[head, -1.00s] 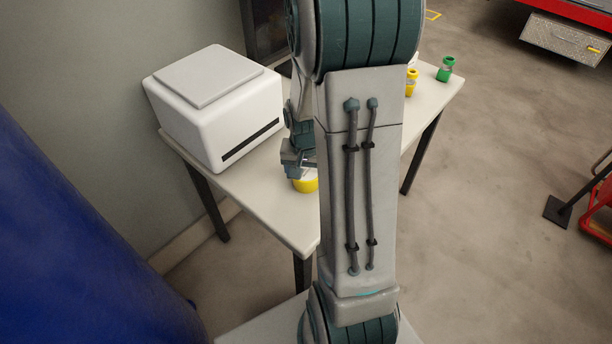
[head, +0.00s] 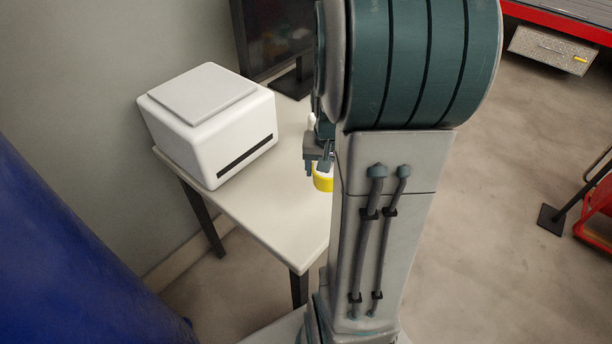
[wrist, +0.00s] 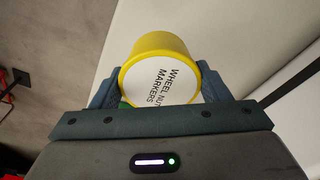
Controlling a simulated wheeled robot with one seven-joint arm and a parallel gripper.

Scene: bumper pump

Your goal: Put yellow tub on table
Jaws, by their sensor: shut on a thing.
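The yellow tub (wrist: 152,48) has a white top lettered "WHEEL NUT MARKERS". In the wrist view it sits between the two fingers of my gripper (wrist: 160,88), which is shut on it. In the head view the yellow tub (head: 323,183) shows just left of my arm, under my gripper (head: 320,163), partly hidden by the arm. The white table (head: 280,215) is beneath or behind it. I cannot tell whether the tub touches the tabletop. A bit of green shows by the left finger in the wrist view.
A white box-shaped machine (head: 212,125) stands on the table's left part. A dark screen (head: 278,38) stands at the back. The table's front left part is clear. My arm hides the right part. A blue rounded object (head: 70,250) fills the left foreground.

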